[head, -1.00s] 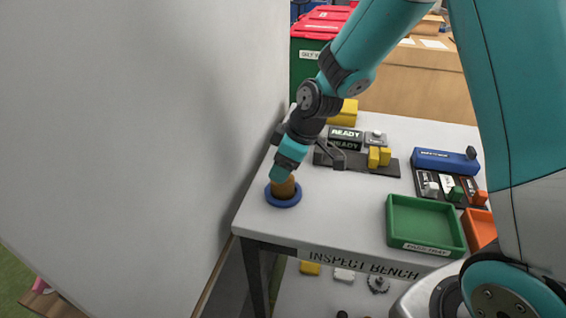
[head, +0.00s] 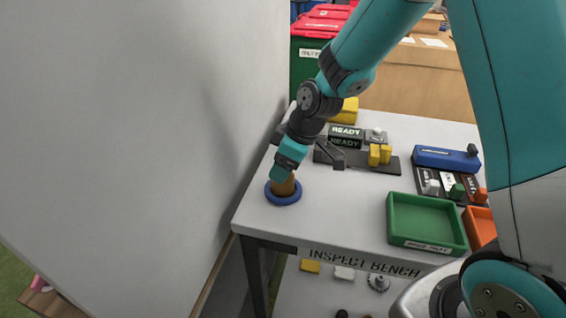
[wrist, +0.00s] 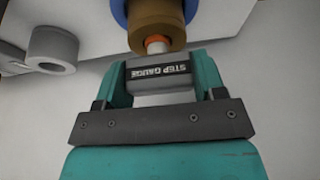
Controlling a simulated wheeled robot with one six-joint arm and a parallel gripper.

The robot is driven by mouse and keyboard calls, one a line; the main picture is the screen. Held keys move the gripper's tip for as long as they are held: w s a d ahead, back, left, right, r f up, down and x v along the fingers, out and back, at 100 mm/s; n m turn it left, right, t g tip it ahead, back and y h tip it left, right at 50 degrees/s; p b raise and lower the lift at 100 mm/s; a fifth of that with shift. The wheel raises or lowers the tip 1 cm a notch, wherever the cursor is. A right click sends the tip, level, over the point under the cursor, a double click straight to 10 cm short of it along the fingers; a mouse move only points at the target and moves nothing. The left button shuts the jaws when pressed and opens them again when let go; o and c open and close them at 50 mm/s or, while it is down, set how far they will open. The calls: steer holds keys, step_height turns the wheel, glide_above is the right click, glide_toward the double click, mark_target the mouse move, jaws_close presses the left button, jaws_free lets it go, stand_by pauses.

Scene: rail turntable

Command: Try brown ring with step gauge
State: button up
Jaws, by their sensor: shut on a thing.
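My gripper (head: 288,170) is at the left front of the bench and points down. It is shut on the step gauge (wrist: 158,72), a grey block with a dark "STEP GAUGE" label and an orange-and-white tip. The brown ring (head: 284,188) sits on a round blue base (head: 283,199), directly under my gripper. In the wrist view the brown ring (wrist: 157,18) lies just beyond the gauge, and the orange tip is at its opening. I cannot tell how deep the tip is in. The head view does not show the gauge clearly.
A grey hollow cylinder (wrist: 52,48) shows at left in the wrist view. A green tray (head: 424,222), an orange tray (head: 480,230), a blue block (head: 445,158) and a READY display (head: 346,132) stand on the bench (head: 340,210). A grey wall (head: 150,130) rises close at left.

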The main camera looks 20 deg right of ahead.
steer(key=shift+f+b, duration=0.5)
steer(key=shift+f, duration=0.15)
stand_by(0.9)
steer(key=o, duration=1.1)
steer(key=shift+c, duration=0.2)
steer(key=shift+r, duration=0.1)
steer(key=v, duration=1.7)
steer(key=s+a+m+g, duration=0.1)
steer(key=s+a, duration=0.4)
steer(key=s, duration=0.5)
steer(key=s+a+m+g, duration=0.1)
steer(key=s+a, duration=0.3)
steer(key=s, duration=0.7)
steer(key=shift+a+f+m+g+y, duration=0.3)
steer(key=shift+a+f+m, duration=0.15)
steer(key=shift+m, duration=0.45)
